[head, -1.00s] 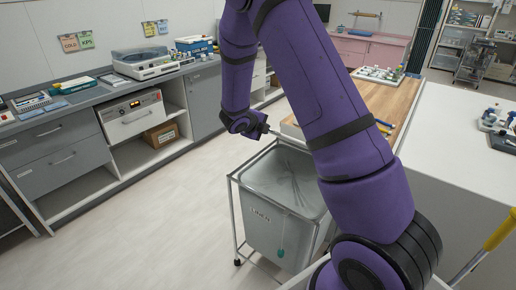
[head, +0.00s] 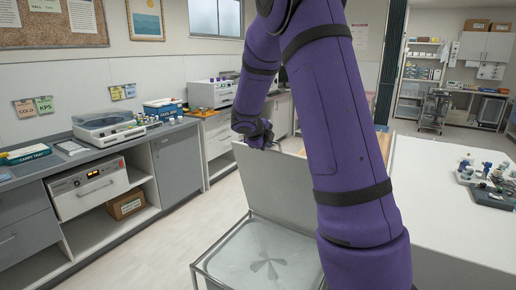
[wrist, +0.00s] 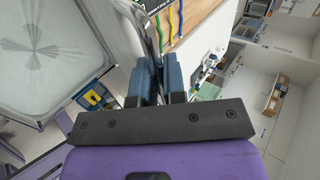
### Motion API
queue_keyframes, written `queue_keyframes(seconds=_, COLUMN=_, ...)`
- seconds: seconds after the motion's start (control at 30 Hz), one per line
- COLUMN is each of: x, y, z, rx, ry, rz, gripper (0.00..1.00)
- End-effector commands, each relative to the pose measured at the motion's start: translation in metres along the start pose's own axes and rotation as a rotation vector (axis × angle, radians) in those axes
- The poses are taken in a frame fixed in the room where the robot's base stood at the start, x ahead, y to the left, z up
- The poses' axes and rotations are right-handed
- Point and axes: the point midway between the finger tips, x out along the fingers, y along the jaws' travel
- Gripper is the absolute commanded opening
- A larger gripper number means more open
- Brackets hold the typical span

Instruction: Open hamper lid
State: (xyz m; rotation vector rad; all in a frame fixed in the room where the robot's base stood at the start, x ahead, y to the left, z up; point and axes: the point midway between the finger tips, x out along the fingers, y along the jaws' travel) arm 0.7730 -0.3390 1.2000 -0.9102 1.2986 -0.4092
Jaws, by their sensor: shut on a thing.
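The hamper (head: 206,266) stands low in the middle of the head view, with a metal frame around its open top and a pale grey inside. Its grey lid (head: 272,187) stands raised and roughly upright at the far side of the opening. My gripper (head: 262,138) is at the lid's upper edge, shut on it. My arm hides the right part of the hamper and lid.
A white counter (head: 450,215) stands close on the right, with a dark tray of small items (head: 490,190). Grey cabinets (head: 178,170) line the left wall, with a centrifuge-like device (head: 108,130) on top. Pale floor (head: 175,235) lies free between the cabinets and the hamper.

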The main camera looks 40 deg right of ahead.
Motion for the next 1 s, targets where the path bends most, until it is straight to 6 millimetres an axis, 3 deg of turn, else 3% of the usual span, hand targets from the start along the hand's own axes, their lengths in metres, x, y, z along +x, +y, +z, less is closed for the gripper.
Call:
queue_keyframes(seconds=0.6, x=0.0045, y=-0.0064, z=-0.007, rx=-0.006, ry=0.0, rz=0.032, gripper=0.0)
queue_keyframes(seconds=0.63, x=0.0046, y=-0.0063, z=-0.007, rx=-0.006, ry=0.0, rz=0.032, gripper=0.14)
queue_keyframes(seconds=0.73, x=0.0045, y=-0.0064, z=-0.0069, rx=-0.005, ry=0.0, rz=0.032, gripper=0.36)
queue_keyframes(seconds=1.0, x=0.0047, y=-0.0063, z=-0.0072, rx=-0.003, ry=0.001, rz=0.033, gripper=0.36)
